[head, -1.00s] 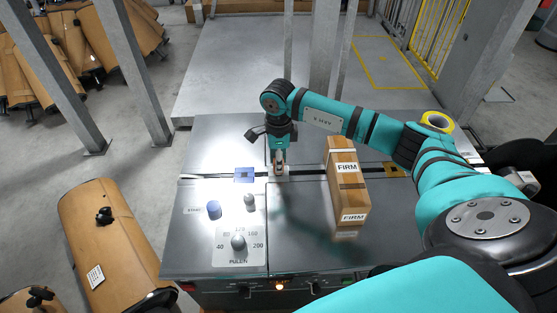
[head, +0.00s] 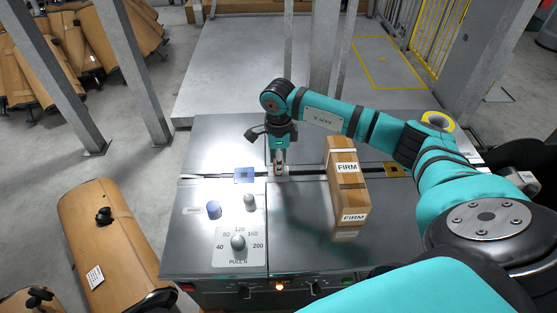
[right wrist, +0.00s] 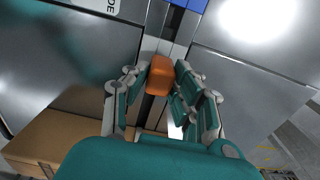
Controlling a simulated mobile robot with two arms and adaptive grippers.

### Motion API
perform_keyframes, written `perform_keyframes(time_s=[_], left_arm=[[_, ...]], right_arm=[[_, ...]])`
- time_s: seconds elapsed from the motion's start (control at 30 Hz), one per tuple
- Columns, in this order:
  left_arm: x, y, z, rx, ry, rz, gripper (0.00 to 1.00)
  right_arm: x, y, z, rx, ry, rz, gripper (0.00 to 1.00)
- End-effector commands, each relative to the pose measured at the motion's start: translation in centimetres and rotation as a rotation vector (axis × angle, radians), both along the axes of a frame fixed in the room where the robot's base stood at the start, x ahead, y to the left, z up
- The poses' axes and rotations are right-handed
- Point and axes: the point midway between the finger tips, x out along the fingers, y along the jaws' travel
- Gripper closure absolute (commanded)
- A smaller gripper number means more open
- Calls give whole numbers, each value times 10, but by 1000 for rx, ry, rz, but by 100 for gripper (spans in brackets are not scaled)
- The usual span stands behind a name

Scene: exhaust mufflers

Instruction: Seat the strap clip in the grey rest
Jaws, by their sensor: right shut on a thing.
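The strap clip (right wrist: 160,74) is an orange block between the fingers of my right gripper in the right wrist view. My right gripper (head: 279,171) points down over the slot across the bench top in the head view, and it also shows in the right wrist view (right wrist: 161,88). It is shut on the clip. The grey rest (right wrist: 172,46) is a light grey piece just beyond the clip in the wrist view. It shows beside the fingertips in the head view (head: 284,177). I cannot tell whether the clip touches it. My left gripper is out of view.
A tall brown box marked FIRM (head: 347,190) stands right of my gripper. A blue plate (head: 245,174) lies left of it. Knobs (head: 238,242) stand at the front left. Yellow tape (head: 437,121) lies at the back right. The metal top (head: 300,235) is clear in front.

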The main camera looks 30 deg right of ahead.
Motion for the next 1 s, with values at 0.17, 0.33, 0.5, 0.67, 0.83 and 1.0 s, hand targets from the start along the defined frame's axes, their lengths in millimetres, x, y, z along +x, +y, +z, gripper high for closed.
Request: perform_keyframes(time_s=[0.17, 0.33, 0.5, 0.67, 0.83, 1.0], left_arm=[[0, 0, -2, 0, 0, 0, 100], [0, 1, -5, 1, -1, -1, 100], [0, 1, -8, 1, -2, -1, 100], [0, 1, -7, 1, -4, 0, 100], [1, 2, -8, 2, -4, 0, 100], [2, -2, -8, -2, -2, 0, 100]], right_arm=[[0, 0, -3, 0, 0, 0, 100], [0, 0, -6, 1, 1, 0, 100], [0, 0, -10, 1, 1, 0, 100], [0, 0, -10, 0, 0, 0, 60], [0, 0, -10, 0, 0, 0, 48], [0, 0, -10, 0, 0, 0, 48]])
